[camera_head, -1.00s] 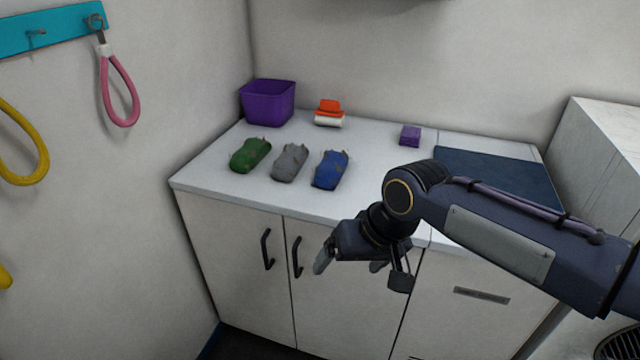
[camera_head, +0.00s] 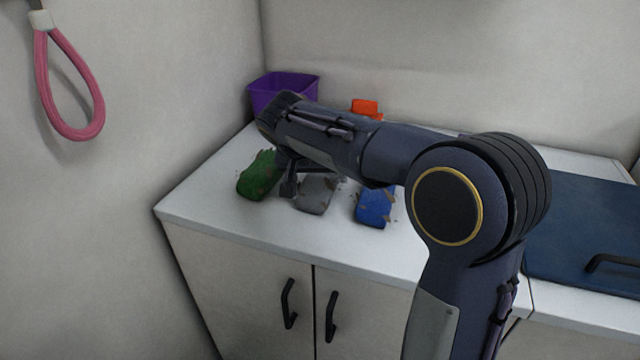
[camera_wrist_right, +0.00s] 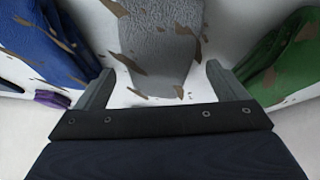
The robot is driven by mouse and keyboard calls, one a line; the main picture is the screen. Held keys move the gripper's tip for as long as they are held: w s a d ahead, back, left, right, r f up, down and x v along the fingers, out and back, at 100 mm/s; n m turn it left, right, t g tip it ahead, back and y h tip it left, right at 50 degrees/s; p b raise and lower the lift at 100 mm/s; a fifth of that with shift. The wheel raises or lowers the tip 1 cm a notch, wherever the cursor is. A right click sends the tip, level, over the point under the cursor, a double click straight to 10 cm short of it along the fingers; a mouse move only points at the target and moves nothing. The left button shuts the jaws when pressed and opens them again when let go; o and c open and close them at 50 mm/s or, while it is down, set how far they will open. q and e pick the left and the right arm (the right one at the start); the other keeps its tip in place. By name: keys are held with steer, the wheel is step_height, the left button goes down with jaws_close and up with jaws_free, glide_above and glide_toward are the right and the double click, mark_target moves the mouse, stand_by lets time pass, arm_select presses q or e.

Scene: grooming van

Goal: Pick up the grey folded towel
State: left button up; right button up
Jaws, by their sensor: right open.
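The grey folded towel (camera_head: 316,196) lies on the white counter between the green towel (camera_head: 257,178) and the blue towel (camera_head: 374,206). In the right wrist view the grey towel (camera_wrist_right: 158,45) lies ahead of and between the open fingers (camera_wrist_right: 160,72), with nothing gripped. Whether a finger touches it cannot be told. My left gripper is not in view.
The blue towel (camera_wrist_right: 45,45) and green towel (camera_wrist_right: 285,58) flank the fingers closely. A purple bin (camera_head: 283,92) stands behind, near the wall. An orange item (camera_head: 366,107) is partly hidden by my arm. A dark blue mat (camera_head: 585,235) lies at right. Brown flecks mark the towels.

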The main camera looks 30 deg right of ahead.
steer(key=shift+x, duration=0.85)
steer(key=shift+c, duration=0.4)
steer(key=c, duration=1)
